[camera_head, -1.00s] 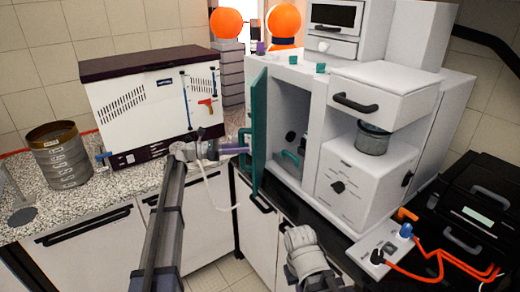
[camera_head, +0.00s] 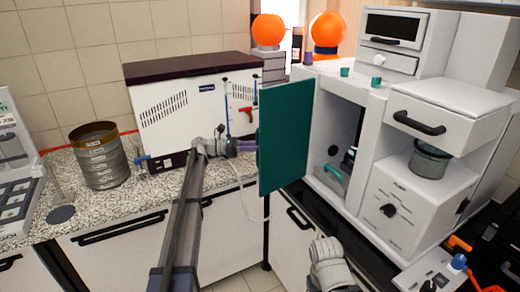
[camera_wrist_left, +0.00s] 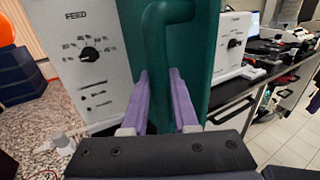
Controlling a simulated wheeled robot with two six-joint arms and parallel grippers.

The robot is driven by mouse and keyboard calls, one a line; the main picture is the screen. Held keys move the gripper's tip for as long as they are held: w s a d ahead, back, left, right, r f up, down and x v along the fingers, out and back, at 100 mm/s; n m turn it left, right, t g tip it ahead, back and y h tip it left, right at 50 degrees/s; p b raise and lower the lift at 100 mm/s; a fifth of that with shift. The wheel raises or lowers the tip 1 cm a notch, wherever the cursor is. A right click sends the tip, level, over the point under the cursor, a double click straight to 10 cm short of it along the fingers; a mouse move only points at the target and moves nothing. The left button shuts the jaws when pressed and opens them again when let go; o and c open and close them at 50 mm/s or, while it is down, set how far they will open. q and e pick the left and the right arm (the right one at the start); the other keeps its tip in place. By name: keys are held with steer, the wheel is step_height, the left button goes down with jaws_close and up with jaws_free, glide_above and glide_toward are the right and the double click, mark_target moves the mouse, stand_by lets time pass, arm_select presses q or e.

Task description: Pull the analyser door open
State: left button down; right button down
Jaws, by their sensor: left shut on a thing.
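The analyser is a white cabinet (camera_head: 341,97) at the centre right of the head view. Its teal door (camera_head: 286,135) stands swung out, with its broad inner face showing and the interior open. My left gripper (camera_head: 247,147) reaches the door's outer side from the left. In the left wrist view, its purple fingers (camera_wrist_left: 163,103) are shut on the dark green door handle (camera_wrist_left: 153,60), one on each side of the bar. The handle is hidden in the head view. Part of my right arm shows at the bottom, but its gripper does not.
A white box with a dark lid (camera_head: 190,110) stands behind my left arm on the speckled counter (camera_head: 130,205). A sieve stack (camera_head: 100,160) is at left. Open floor shows below the door.

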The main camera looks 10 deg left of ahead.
arm_select(q)
steer(key=shift+w+a, duration=0.1)
steer(key=shift+w, duration=0.05)
stand_by(0.3)
steer(key=c, duration=0.7)
jaws_free()
steer(key=v, duration=0.7)
steer(key=shift+a, duration=0.3)
steer(key=shift+a, duration=0.1)
